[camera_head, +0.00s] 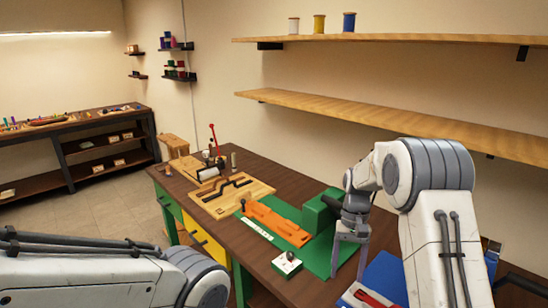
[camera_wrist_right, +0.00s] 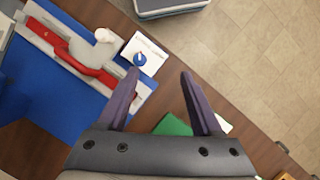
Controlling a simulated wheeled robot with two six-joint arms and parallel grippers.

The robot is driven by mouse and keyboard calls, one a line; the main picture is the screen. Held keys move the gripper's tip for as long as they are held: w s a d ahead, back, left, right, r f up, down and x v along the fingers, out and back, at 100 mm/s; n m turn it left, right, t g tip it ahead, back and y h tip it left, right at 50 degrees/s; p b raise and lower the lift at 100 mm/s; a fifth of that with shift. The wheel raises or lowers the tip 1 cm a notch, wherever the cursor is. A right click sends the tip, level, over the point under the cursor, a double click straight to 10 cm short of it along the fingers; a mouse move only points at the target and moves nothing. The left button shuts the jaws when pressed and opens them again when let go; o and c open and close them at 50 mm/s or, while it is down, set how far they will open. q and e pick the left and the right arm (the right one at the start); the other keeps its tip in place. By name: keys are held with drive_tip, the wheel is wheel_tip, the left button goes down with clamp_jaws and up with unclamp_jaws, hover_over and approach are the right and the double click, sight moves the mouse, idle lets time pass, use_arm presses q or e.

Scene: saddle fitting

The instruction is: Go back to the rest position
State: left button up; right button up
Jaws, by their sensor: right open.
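My right gripper (camera_head: 348,270) is open and empty in the head view, hanging down over the near edge of the green mat (camera_head: 312,256). In the right wrist view its two dark fingers (camera_wrist_right: 160,74) stand wide apart with nothing between them. My left arm enters at the lower left of the head view, and its gripper is outside the picture. An orange fixture (camera_head: 276,222) lies on the green mat beside a green block (camera_head: 319,216), left of my right gripper.
A blue surface (camera_head: 388,275) with a red-handled tool (camera_wrist_right: 92,62) lies right of the mat, partly hidden by my right arm. A wooden board (camera_head: 218,207) lies farther left. Shelves (camera_head: 400,118) line the wall.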

drive_tip(key=s+a+r+n+t, duration=0.1)
drive_tip(key=s+a+r+n, duration=0.15)
drive_tip(key=a, duration=0.25)
drive_tip(key=s+a+r+n, duration=0.1)
drive_tip(key=s+a+r, duration=0.2)
drive_tip(key=s+a, duration=0.15)
drive_tip(key=s+a+r+n+t, duration=0.1)
drive_tip(key=s+a+n, duration=0.2)
drive_tip(key=s, duration=0.7)
drive_tip(key=s+a+r+n+t, duration=0.1)
drive_tip(key=s+a+n, duration=0.3)
drive_tip(key=s, duration=0.6)
drive_tip(key=shift+s+a+t, duration=0.15)
drive_tip(key=shift+a+t, duration=0.1)
drive_tip(key=shift+t, duration=0.05)
